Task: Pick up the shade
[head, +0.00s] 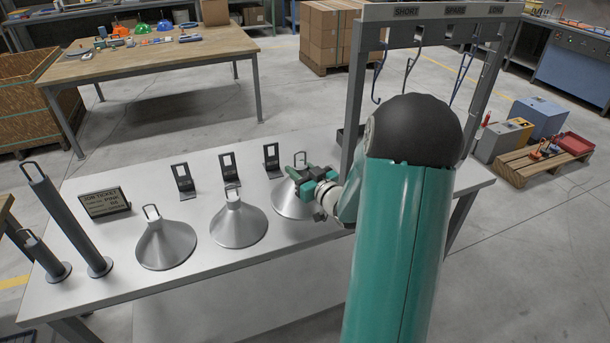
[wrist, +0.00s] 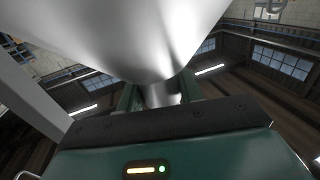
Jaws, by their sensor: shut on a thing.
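Three grey metal cone shades with wire loops on top stand in a row on the grey table: the left shade (head: 166,246), the middle shade (head: 239,226) and the right shade (head: 290,202). My gripper (head: 304,176) is shut on the right shade near its narrow top, below the loop. My arm hides part of this shade's right side. In the wrist view the cone (wrist: 140,35) fills the upper middle, with its narrow end between my fingers (wrist: 160,95). The shade looks upright; I cannot tell whether its rim touches the table.
Black brackets (head: 228,168) stand behind the shades. A job ticket sign (head: 104,203) and two dark posts (head: 65,220) are at left. The table's front left (head: 110,290) is bare.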

